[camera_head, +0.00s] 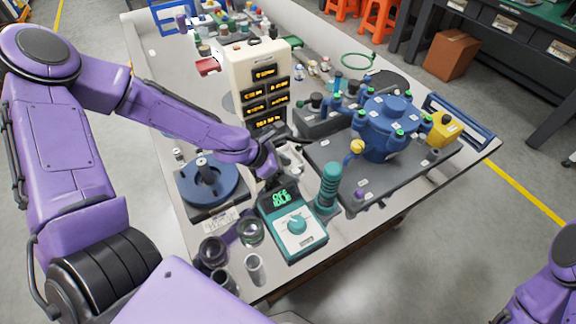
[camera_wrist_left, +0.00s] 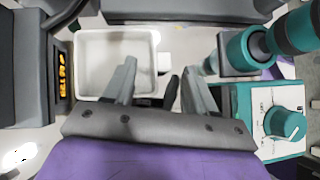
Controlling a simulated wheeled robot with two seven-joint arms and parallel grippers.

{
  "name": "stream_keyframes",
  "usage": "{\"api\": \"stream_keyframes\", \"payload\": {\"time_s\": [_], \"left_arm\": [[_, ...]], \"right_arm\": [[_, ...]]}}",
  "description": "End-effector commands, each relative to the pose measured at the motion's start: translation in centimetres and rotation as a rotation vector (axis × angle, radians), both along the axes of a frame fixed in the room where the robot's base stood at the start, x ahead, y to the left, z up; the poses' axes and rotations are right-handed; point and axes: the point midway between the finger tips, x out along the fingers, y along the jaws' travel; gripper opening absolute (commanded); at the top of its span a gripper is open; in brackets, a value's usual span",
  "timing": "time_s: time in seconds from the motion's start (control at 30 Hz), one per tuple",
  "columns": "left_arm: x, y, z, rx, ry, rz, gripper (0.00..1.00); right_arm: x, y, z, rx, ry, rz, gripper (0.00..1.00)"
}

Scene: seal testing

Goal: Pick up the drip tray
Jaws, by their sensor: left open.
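The drip tray looks to be the white rectangular tray (camera_wrist_left: 90,58) with a raised rim in the left wrist view. It lies on the bench, empty, left of the middle of that view. My left gripper (camera_wrist_left: 160,85) is open with nothing between its fingers. Its left finger overlaps the tray's lower right corner, and its right finger is to the right of the tray. I cannot tell the height between them. In the head view my left gripper (camera_head: 274,174) covers much of the tray's area. My right gripper is out of view.
A teal meter (camera_head: 293,226) and a teal-handled tool (camera_head: 328,186) stand close to the left gripper. A cream display tower (camera_head: 252,80) rises behind it. A blue round fixture (camera_head: 208,182) is left, and a blue vessel (camera_head: 377,135) on a dark plate is right.

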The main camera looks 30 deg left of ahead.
Motion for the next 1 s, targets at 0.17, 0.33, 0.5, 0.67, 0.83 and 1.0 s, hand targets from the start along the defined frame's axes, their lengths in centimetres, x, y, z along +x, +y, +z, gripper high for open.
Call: {"api": "stream_keyframes", "payload": {"time_s": [0.17,0.33,0.5,0.67,0.83,1.0], "left_arm": [[0.6,-0.5,-0.9,0.000,-0.002,0.001,0.56],[0.6,-0.5,-0.8,0.000,-0.002,0.001,0.53],[0.6,-0.5,-0.8,0.000,-0.001,0.002,0.00],[0.6,-0.5,-0.8,0.000,-0.002,0.001,0.00],[0.6,-0.5,-0.7,0.000,-0.002,0.001,0.00],[0.6,-0.5,0.9,0.000,-0.002,0.001,0.00]], "right_arm": [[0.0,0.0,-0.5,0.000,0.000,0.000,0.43],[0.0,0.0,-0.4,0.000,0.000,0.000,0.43],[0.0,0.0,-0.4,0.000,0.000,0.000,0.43],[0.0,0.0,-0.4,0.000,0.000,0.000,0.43],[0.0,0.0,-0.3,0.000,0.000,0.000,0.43],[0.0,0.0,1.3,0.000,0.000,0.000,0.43]]}}
